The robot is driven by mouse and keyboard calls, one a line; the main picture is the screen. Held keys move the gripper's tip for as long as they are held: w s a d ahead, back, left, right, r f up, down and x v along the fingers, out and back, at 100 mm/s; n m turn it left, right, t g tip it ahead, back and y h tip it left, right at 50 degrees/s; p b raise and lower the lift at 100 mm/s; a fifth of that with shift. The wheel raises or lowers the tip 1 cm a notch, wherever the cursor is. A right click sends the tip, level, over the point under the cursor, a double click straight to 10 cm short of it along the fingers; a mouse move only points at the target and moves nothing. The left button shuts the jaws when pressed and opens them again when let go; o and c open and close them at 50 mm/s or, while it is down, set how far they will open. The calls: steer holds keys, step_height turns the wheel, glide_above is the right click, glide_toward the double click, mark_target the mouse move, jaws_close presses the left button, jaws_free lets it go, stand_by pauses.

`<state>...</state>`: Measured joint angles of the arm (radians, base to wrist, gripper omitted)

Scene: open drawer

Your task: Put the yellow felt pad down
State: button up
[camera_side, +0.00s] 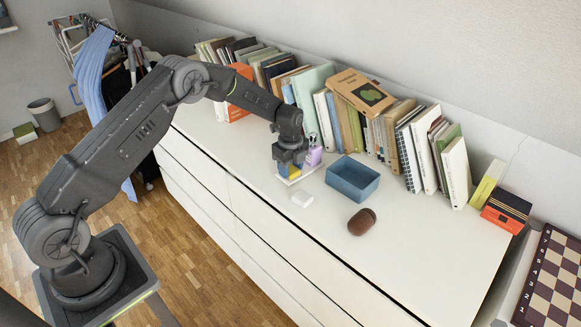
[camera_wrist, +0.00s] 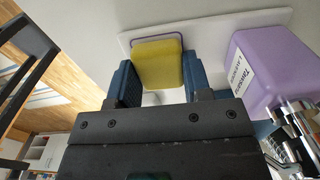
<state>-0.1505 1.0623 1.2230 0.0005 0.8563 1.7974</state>
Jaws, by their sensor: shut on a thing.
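The yellow felt pad (camera_wrist: 158,64) is between the two blue-grey fingers of my gripper (camera_wrist: 158,85) in the wrist view, with a finger against each side. My gripper (camera_side: 288,170) is shut on it, low over a white tray (camera_wrist: 282,16) on the dresser top. In the side view a small yellow part of the pad (camera_side: 295,173) shows beside the fingers. The tray also shows in the side view (camera_side: 303,175). I cannot tell whether the pad touches the tray.
A purple bottle (camera_wrist: 268,65) stands on the tray close to my gripper. A blue box (camera_side: 352,180), a white block (camera_side: 302,199) and a brown object (camera_side: 362,222) are nearby. A row of books (camera_side: 345,120) lines the wall. The dresser's front right is clear.

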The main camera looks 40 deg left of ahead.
steer(key=o, duration=0.9)
steer(key=shift+f, duration=0.15)
step_height(320, 180, up, 13)
step_height(320, 180, up, 11)
steer(key=n+t, duration=0.1)
steer(key=n, duration=0.3)
glide_above(291, 169)
steer(key=s+d, duration=0.3)
steer(key=s, duration=0.3)
steer(key=s+d+r+n+t, duration=0.2)
steer(key=s+r+n, duration=0.4)
steer(key=s, duration=0.4)
steer(key=s+d+n+t, duration=0.2)
steer(key=s+n, duration=0.6)
steer(key=s, duration=1.1)
steer(key=shift+d+r+n+t, duration=0.2)
steer(key=shift+d+n+t, duration=0.15)
steer(key=shift+d, duration=0.2)
